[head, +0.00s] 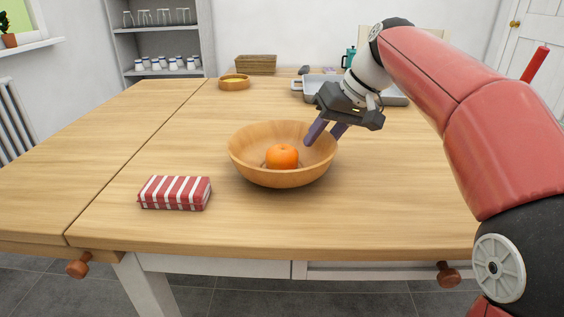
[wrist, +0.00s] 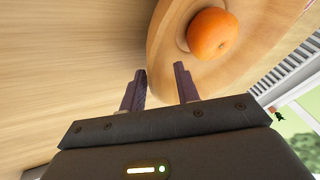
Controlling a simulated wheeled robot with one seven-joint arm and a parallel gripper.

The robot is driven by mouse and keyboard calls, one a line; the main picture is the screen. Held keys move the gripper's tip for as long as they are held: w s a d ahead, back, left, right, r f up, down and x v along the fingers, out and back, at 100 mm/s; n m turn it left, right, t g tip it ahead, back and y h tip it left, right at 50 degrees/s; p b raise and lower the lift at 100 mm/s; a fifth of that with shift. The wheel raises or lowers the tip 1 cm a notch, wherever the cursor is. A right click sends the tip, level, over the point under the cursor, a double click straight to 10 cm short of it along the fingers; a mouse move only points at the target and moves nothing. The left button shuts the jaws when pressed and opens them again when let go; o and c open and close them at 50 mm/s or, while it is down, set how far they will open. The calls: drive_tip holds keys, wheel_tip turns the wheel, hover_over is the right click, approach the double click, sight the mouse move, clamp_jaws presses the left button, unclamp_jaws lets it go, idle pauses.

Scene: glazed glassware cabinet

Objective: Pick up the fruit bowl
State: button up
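The fruit bowl (head: 250,158) is a round, light wooden bowl standing upright on the wooden table. An orange fruit (head: 282,156) lies inside it, and it also shows in the wrist view (wrist: 212,34). My gripper (head: 321,139) is at the bowl's right rim in the head view, its purple fingers pointing down and apart. In the wrist view my gripper (wrist: 160,71) is open, with the rim of the bowl (wrist: 262,36) between the fingertips. One finger is over the inside and the other is outside. I cannot tell whether either touches the bowl.
A red-and-white striped packet (head: 175,193) lies left of the bowl. At the back are a small wooden dish (head: 234,85), a wicker basket (head: 256,64), a grey tray (head: 396,98) and a teal pot (head: 348,57). The table (head: 130,125) left of the bowl is mostly clear.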

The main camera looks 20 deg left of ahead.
clamp_jaws()
idle(0.5)
